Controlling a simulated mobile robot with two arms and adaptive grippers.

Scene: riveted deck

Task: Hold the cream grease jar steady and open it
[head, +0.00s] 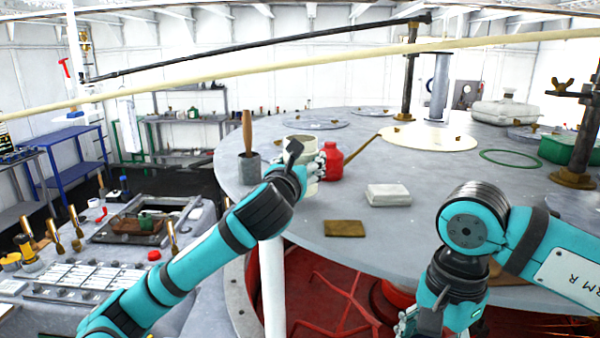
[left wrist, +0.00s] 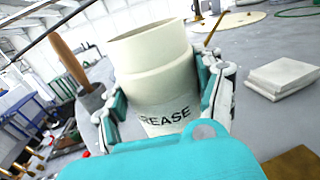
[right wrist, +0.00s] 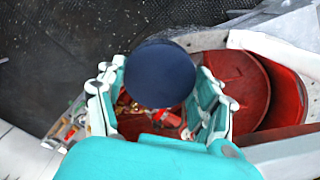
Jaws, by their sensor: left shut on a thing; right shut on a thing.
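The cream grease jar (head: 301,143) stands on the grey round table, near its front left edge. In the left wrist view the jar (left wrist: 153,72) shows its dark GREASE lettering and an open, uncovered mouth. My left gripper (head: 311,168) is shut around the jar's body, with a finger on each side (left wrist: 162,100). My right gripper (right wrist: 160,100) is shut on a dark blue round lid (right wrist: 160,73), well away from the jar. In the head view the right gripper (head: 407,320) is low at the front, partly cut off, and its lid is hidden.
A red oil can (head: 333,162) with a long spout stands close right of the jar. A grey pot with a wooden handle (head: 249,168) is to its left. A white block (head: 388,194) and a brown pad (head: 344,228) lie on the tabletop (head: 400,235), with bare room between.

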